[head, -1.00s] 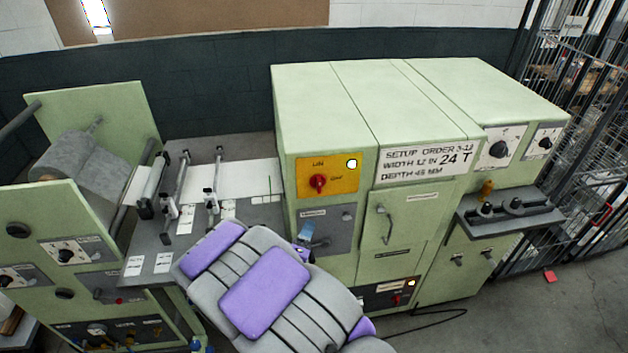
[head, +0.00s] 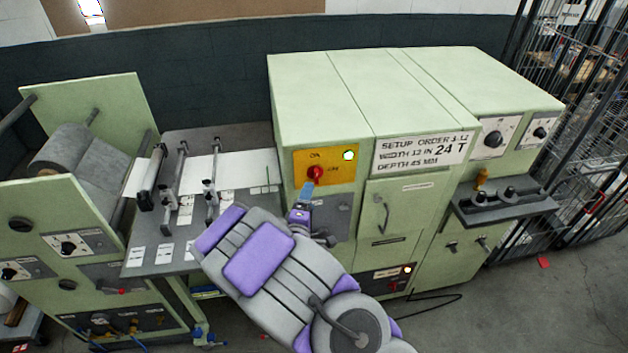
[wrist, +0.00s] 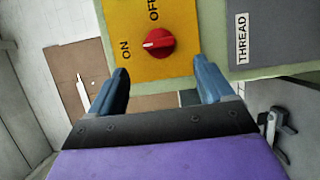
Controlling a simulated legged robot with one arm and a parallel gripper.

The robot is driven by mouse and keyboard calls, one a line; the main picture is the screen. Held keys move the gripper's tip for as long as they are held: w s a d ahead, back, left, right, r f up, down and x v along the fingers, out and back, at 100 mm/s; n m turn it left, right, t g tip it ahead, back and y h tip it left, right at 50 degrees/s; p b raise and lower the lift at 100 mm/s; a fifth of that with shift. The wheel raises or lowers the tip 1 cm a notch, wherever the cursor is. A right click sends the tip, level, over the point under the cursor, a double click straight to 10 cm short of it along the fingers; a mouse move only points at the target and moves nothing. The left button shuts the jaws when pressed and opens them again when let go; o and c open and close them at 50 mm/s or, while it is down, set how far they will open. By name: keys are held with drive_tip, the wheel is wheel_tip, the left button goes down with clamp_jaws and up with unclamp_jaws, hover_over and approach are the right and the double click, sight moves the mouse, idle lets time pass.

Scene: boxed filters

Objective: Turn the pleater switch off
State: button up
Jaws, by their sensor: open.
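The pleater switch is a red rotary knob (head: 316,174) on a yellow panel (head: 343,176) on the front of the green machine. In the wrist view the knob (wrist: 160,43) has a white pointer mark toward the ON label (wrist: 125,48); the OFF label (wrist: 153,10) is above it. My gripper (head: 308,190) is just below the knob in the head view. In the wrist view its two blue fingers are apart and the gripper (wrist: 161,66) is empty, with the knob ahead between the fingertips. I cannot tell whether they touch the knob.
A lit white lamp (head: 348,155) is on the yellow panel. A grey THREAD panel (wrist: 270,35) is beside it in the wrist view. A handle (head: 383,215) sticks out at right. A worktable with guide rods (head: 180,165) stands at left.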

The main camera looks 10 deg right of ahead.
sight(315, 180)
drive_tip(key=x, duration=0.7)
drive_tip(key=shift+w+d, duration=0.2)
drive_tip(key=shift+d, duration=0.05)
drive_tip(key=shift+w+d, duration=0.2)
drive_tip(key=shift+w, duration=0.5)
drive_tip(key=shift+f, duration=0.1)
drive_tip(key=c, duration=1)
drive_tip(key=shift+c, duration=0.2)
